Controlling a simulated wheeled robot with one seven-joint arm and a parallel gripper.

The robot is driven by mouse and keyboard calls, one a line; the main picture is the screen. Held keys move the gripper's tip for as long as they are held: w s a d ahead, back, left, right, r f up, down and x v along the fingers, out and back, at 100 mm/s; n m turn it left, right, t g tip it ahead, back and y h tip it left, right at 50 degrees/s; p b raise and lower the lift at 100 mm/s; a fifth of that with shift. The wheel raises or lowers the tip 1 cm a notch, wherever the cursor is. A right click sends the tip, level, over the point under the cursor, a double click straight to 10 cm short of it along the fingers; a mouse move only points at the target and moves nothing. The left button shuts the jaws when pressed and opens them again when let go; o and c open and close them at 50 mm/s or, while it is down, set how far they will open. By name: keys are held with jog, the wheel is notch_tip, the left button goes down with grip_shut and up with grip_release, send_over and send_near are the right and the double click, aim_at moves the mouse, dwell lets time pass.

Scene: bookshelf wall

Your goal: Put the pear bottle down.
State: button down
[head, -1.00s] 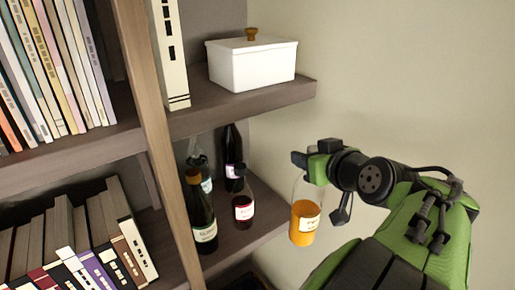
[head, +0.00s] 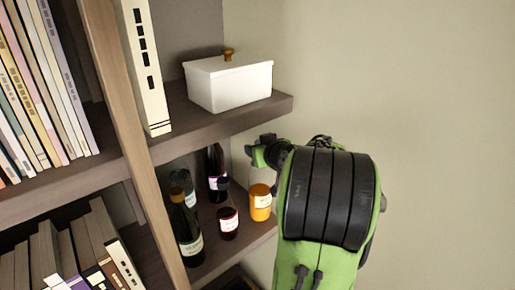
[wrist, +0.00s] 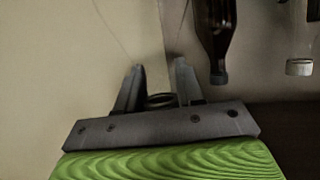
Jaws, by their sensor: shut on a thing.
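The pear bottle (head: 261,203) has a clear neck, orange contents and a pale label. In the head view it is upright at the right end of the lower shelf (head: 236,240), right of the small dark-red bottle (head: 228,222). I cannot tell whether its base touches the shelf. My gripper (head: 263,152) is shut on its neck from above and partly hides it. In the wrist view my gripper's fingers (wrist: 158,72) stand on either side of the bottle's round mouth (wrist: 160,99), and its clear glass shows only as faint outlines.
A green wine bottle (head: 187,232), a tall dark bottle (head: 216,165) and a clear bottle (head: 184,180) stand further left on this shelf. The upper shelf (head: 225,118) with a white lidded box (head: 230,84) overhangs them. Bare wall lies to the right.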

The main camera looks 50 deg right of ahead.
jog(key=shift+f, duration=0.2)
jog(key=c, duration=0.7)
grip_release()
jog(key=shift+f, duration=0.1)
jog(key=shift+r, duration=0.25)
jog(key=b+v, duration=0.1)
jog(key=v, duration=1.1)
jog(key=shift+f+b, duration=0.1)
jog(key=shift+b, duration=0.3)
